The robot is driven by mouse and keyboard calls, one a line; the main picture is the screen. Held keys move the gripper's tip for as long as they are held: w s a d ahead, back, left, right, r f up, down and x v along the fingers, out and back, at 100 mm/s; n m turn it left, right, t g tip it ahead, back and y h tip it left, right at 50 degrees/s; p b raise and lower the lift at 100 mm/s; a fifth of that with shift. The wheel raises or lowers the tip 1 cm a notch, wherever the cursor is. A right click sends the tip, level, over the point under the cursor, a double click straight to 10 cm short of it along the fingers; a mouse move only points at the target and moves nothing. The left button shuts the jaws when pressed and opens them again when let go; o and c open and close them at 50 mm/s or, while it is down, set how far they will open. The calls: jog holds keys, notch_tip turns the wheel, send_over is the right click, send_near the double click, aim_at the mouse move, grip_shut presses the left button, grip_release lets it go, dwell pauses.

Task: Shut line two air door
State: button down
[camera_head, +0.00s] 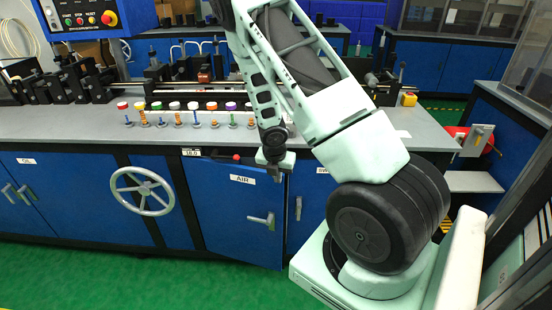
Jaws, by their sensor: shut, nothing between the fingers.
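The blue air door (228,228), labelled AIR, is in the front of the long bench, left of my arm. It stands ajar: its right edge is swung out from the cabinet front, and its left edge meets the frame. Its grey handle (262,220) is on the right part of the door. I cannot read a line number on it. My gripper (277,178) is shut and empty, pointing down near the door's upper right corner. I cannot tell whether it touches the door.
A grey handwheel (142,191) is left of the door, and a cabinet labelled OIL (40,195) is farther left. Several coloured-top knobs (185,115) stand on the grey benchtop (60,124). The green floor (140,280) in front is clear.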

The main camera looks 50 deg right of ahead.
jog(key=w+p+v, duration=0.1)
jog(key=p+v, duration=0.2)
jog(key=v, duration=0.4)
jog(key=n+h+b, duration=0.2)
jog(key=n+b, duration=1.9)
jog(key=n, duration=1.5)
send_near(274, 197)
jog(key=shift+t, duration=0.3)
jog(key=f, duration=0.2)
jog(key=s+f, duration=0.1)
jog(key=f, duration=0.1)
jog(key=d+f, duration=0.1)
jog(key=f, duration=0.1)
jog(key=shift+s+f, duration=0.15)
jog(key=shift+s, duration=0.05)
jog(key=shift+w+d+f+y, duration=0.1)
jog(key=shift+w+d+y, duration=0.2)
jog(key=shift+d, duration=0.25)
